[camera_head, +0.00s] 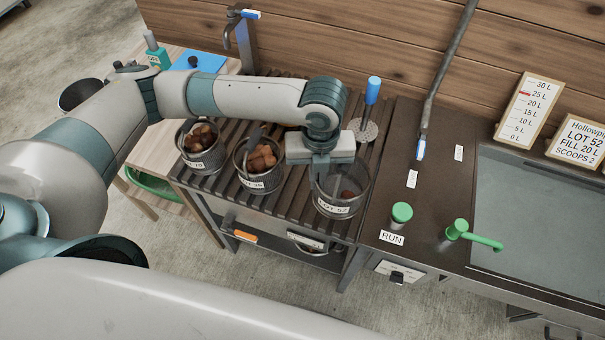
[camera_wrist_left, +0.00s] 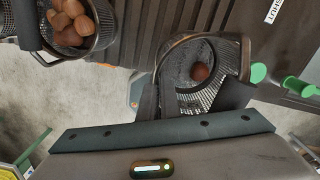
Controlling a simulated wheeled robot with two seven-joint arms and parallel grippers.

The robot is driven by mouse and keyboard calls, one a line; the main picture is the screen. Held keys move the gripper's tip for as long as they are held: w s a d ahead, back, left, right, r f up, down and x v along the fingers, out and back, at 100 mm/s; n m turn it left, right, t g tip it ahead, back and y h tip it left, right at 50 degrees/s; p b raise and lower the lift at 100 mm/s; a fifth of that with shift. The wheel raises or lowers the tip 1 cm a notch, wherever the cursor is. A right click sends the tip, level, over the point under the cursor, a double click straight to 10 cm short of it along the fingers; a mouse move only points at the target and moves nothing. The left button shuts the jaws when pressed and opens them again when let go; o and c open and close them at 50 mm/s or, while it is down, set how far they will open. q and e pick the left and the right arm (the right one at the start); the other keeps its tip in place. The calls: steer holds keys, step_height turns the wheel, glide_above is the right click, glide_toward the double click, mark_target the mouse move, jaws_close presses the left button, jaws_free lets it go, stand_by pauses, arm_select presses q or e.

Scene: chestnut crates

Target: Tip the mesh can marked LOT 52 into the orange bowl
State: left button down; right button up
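The mesh can marked LOT 52 (camera_head: 333,209) is at the right end of the slatted rack, near its front edge. It looks upright, with one brown chestnut (camera_wrist_left: 200,72) visible inside. The mesh can also shows in the left wrist view (camera_wrist_left: 188,52). My left gripper (camera_head: 321,166) is over the can's back left rim, fingers pointing down. Dark finger shapes overlap the can in the left wrist view; whether they grip its rim or handle cannot be told. I see no orange bowl in either view. My right gripper is not in view.
Two mesh cans of chestnuts, a left one (camera_head: 209,163) and a middle one (camera_head: 247,170) labelled 35, stand left of LOT 52. A blue-handled skimmer (camera_head: 371,98) is behind it. The counter (camera_head: 411,236) at right has a green RUN knob (camera_head: 402,212) and green lever (camera_head: 478,237).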

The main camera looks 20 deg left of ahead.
arm_select(q)
steer(key=w+a+f+p, duration=0.1)
steer(key=w+a+f, duration=0.2)
steer(key=a, duration=0.1)
steer(key=shift+a+f, duration=0.2)
steer(key=shift+a, duration=0.2)
steer(key=shift+p, duration=0.3)
step_height(320, 180, down, 3)
steer(key=p, duration=0.3)
steer(key=shift+f, duration=0.25)
steer(key=shift+f, duration=0.15)
